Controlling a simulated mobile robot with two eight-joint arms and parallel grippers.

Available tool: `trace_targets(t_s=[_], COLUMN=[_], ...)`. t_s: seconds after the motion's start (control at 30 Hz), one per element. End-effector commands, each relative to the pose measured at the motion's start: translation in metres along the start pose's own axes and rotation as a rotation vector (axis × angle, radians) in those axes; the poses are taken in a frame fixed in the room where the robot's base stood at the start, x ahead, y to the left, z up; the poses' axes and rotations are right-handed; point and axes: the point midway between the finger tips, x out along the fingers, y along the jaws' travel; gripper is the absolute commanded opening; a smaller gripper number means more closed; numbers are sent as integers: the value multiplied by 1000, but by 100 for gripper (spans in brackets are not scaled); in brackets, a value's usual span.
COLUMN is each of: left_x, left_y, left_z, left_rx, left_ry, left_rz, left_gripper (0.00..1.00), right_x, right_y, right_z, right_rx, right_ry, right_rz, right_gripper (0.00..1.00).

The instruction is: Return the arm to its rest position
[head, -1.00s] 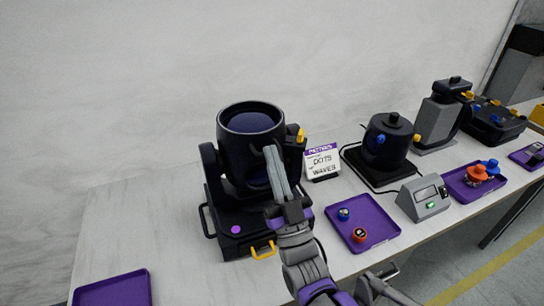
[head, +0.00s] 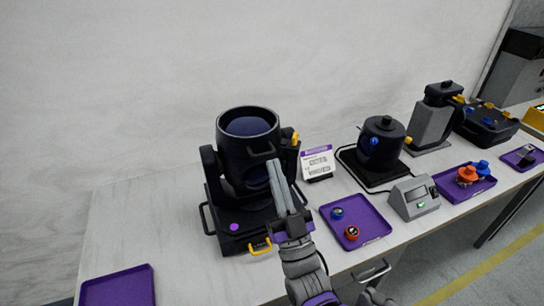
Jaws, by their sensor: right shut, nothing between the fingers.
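My right gripper (head: 280,190) is shut and empty. Its fingers point up and away in front of the black par can (head: 248,150), which sits in a black yoke on a base with a purple dot and a yellow handle. The fingers overlap the can's lower right side in the picture; I cannot tell whether they touch it. My right arm comes in from the bottom, over the table's front edge. My left gripper is not in view.
An empty purple tray (head: 118,288) lies at front left. Another purple tray (head: 375,229) with a blue knob (head: 337,213) and a red knob (head: 352,232) lies right of my arm. A sign (head: 317,163), a grey console (head: 414,197) and a black round device (head: 381,143) stand further right.

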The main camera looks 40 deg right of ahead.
Motion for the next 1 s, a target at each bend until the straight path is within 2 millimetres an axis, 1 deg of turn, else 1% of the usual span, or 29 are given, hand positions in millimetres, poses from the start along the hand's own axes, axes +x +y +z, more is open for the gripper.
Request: trace_targets(t_s=[0.03, 0.1, 0.2, 0.3, 0.47, 0.67, 0.77, 0.87, 0.93, 1.0], left_x=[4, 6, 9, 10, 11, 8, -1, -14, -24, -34], left_y=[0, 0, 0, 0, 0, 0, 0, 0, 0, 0], left_z=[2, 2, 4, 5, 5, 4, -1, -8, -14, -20], left_rx=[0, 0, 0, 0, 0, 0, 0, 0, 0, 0], left_ry=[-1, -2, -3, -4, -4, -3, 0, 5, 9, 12], left_rz=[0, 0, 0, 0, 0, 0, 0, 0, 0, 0], left_gripper=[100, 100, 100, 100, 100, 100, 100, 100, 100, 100], right_x=[-13, -26, -40, -49, -53, -50, -43, -37, -40, -49], right_y=[0, 0, 0, 0, 0, -2, -8, -20, -30, -40], right_z=[3, 4, 6, 6, 6, 9, 24, 51, 72, 91], right_rx=[0, 0, 0, 0, 0, 3, 12, 25, 33, 37], right_ry=[0, 0, 0, 1, 1, -27, -137, -336, -509, -684], right_rz=[0, 0, 0, 1, 1, -4, -21, -50, -77, -103], right_gripper=[0, 0, 0, 0, 0, 0, 0, 0, 0, 0])
